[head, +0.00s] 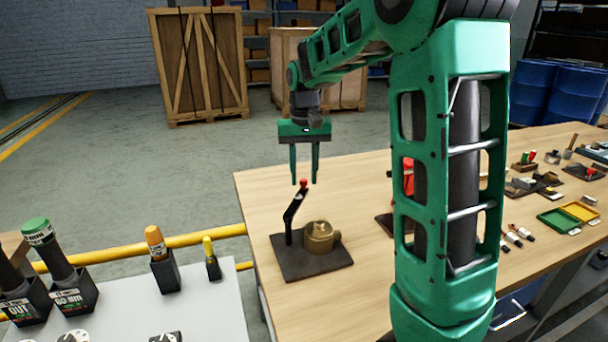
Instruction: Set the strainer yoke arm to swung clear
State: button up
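The strainer yoke arm (293,215) is a dark bent lever with a red knob (303,183) on top. It stands up from a dark square base plate (312,265) on the wooden table. A brass strainer body (319,236) sits on the same plate, just right of the lever. The lever leans a little to the right at its top and stands beside the brass body. My gripper (304,182) points down above the plate, its two green fingers apart. The red knob shows at the level of the fingertips, between them in the picture. I cannot tell whether they touch.
My own green arm hides the middle of the wooden table (262,190). A red part (408,178) shows partly behind it. Green and yellow trays (558,221) and small fixtures lie at right. A grey panel with levers, including an orange-topped one (155,243), is at left.

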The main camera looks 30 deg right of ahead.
jog(key=shift+r, duration=0.1)
jog(key=shift+r, duration=0.3)
notch_tip(320, 180, up, 10)
dwell(0.5)
dwell(0.3)
jog(key=s+d+f, duration=0.1)
jog(key=s+f, duration=0.4)
jog(key=s, duration=0.5)
jog(key=s+f+m, duration=0.1)
jog(key=s+f, duration=0.4)
jog(key=s, duration=0.6)
jog(key=s+d+f, duration=0.1)
jog(key=s+f, duration=0.4)
jog(key=s, duration=0.6)
jog(key=shift+s+d+m, duration=0.2)
jog(key=shift+d+m, duration=0.15)
jog(key=shift+m, duration=0.05)
